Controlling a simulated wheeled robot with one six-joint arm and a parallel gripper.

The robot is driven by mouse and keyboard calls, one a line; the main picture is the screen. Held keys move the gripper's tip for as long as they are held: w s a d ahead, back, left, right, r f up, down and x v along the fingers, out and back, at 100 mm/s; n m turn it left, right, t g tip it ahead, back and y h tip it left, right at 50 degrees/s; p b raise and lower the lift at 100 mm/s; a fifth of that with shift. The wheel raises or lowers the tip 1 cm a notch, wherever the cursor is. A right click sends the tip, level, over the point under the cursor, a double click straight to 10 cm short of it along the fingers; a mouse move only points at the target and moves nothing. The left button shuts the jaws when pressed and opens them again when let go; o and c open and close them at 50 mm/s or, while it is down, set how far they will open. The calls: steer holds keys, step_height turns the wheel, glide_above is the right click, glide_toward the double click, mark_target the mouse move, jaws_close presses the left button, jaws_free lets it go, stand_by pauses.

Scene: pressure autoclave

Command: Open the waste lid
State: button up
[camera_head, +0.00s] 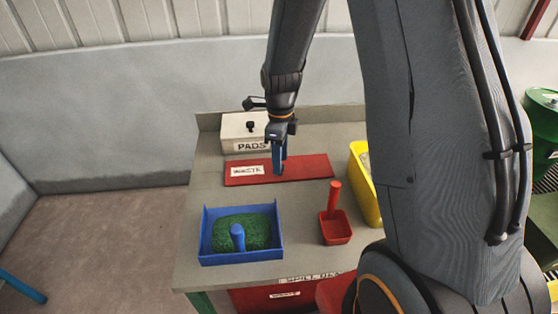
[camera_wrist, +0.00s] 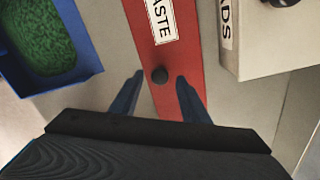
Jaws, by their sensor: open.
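The waste lid is a flat red panel (camera_head: 308,168) with a white WASTE label (camera_head: 247,171), lying closed in the bench top. In the wrist view the red lid (camera_wrist: 190,62) runs down the middle, with a small dark round knob (camera_wrist: 159,75) on it. My gripper (camera_head: 279,172) points down over the lid, just right of the label. In the wrist view its two blue fingers (camera_wrist: 158,97) are apart, one on each side of the lid's near part, with the knob showing just beyond and between their tips. Nothing is held. The knob is hidden behind my gripper in the head view.
A white PADS box (camera_head: 240,132) stands behind the lid. In front are a blue tray (camera_head: 240,258) with green granules and a blue-handled tool, and a red scoop (camera_head: 335,228). A yellow bin (camera_head: 360,185) stands right of the lid, partly hidden by my arm.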

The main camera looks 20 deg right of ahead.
steer(key=shift+f, duration=0.7)
jaws_close()
